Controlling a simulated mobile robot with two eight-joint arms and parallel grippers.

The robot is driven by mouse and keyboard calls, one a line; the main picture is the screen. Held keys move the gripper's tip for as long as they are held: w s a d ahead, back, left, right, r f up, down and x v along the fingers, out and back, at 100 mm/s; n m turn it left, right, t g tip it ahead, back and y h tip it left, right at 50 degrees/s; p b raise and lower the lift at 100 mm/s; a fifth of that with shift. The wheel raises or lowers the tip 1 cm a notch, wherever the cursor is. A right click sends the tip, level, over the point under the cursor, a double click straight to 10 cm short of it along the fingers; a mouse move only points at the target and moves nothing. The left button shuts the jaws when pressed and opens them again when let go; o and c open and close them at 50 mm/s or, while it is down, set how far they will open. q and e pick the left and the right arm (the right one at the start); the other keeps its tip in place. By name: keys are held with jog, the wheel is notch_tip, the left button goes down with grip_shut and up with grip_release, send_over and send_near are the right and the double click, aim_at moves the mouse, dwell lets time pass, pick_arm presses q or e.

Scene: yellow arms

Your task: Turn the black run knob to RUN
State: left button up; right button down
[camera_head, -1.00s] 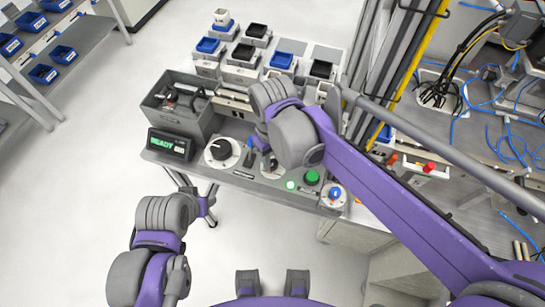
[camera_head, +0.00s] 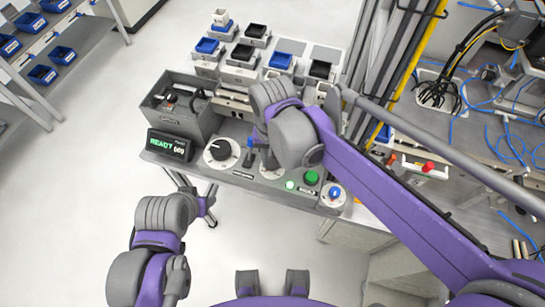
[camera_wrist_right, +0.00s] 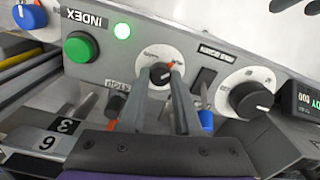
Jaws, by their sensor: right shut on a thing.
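The black run knob (camera_wrist_right: 161,73) sits on a small round white dial (camera_wrist_right: 150,53) on the grey panel. In the right wrist view my right gripper (camera_wrist_right: 168,80) has its two fingers on either side of this knob and is shut on it. In the head view my right arm hides the knob, and only part of its dial (camera_head: 271,171) shows. The knob's exact pointer setting is hard to read. My left gripper (camera_head: 208,205) hangs to the left, in front of the panel and away from it; its fingers are too small to judge.
A larger black knob on a white dial (camera_wrist_right: 250,98) stands beside a blue-tipped lever (camera_wrist_right: 206,119). A green button (camera_wrist_right: 80,46), a lit green lamp (camera_wrist_right: 122,31) and a blue knob (camera_head: 335,193) are also on the panel. The display (camera_head: 169,145) reads READY. Bins stand behind.

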dwell(0.3)
jog(key=c, duration=0.6)
grip_release()
jog(key=shift+r, duration=0.1)
notch_tip(320, 180, up, 11)
jog(key=shift+f+p, duration=0.2)
jog(key=shift+p, duration=0.2)
